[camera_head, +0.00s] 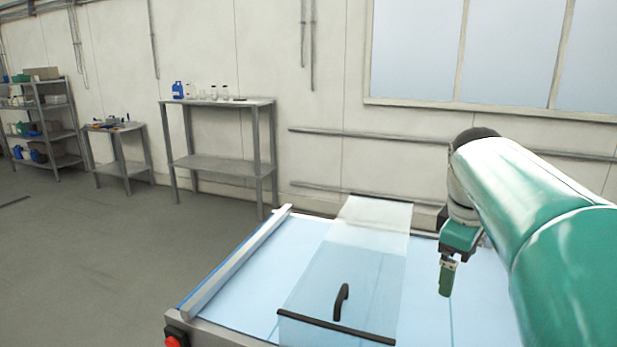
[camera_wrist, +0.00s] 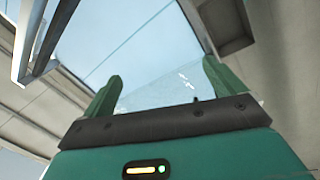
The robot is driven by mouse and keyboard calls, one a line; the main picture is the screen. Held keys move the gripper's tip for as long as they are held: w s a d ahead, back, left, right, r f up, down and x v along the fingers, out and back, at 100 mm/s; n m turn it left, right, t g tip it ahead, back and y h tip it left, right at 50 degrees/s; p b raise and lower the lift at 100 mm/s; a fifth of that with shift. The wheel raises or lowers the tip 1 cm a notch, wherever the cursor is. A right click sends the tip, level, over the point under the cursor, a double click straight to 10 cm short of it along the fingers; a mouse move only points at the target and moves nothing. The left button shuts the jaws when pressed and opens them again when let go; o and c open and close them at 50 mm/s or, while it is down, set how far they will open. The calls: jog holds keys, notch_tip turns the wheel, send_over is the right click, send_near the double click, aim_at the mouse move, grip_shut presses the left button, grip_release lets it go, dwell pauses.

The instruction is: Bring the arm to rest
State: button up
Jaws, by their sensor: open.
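My gripper (camera_head: 447,278) hangs from the green arm at the right of the head view, pointing down over the right part of a light blue worktop. In the wrist view its two green fingers (camera_wrist: 163,88) stand apart with nothing held between them. A pale blue surface with small white marks shows beyond them. In the head view the gripper is right of a clear cover (camera_head: 340,262) with a black handle (camera_head: 341,301), apart from it in the picture. The height of the fingertips above the worktop cannot be told.
The light blue worktop (camera_head: 262,268) has a raised rail on its left and a red button (camera_head: 174,339) at its front left corner. A metal table (camera_head: 222,164) with bottles, a low table (camera_head: 118,150) and a loaded shelf (camera_head: 45,125) stand at the left. Open floor lies between.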

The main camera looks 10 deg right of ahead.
jog(key=s+a+f+m+t+y, duration=0.1)
jog(key=s+a+f+m+t, duration=0.1)
jog(key=s+a+f, duration=0.3)
jog(key=s+a+f+m+t, duration=0.2)
jog(key=s+a+f+m, duration=0.3)
jog(key=a, duration=0.9)
jog(key=shift+s+f+y, duration=0.4)
jog(key=shift+s+f, duration=0.2)
jog(key=shift+f, duration=0.3)
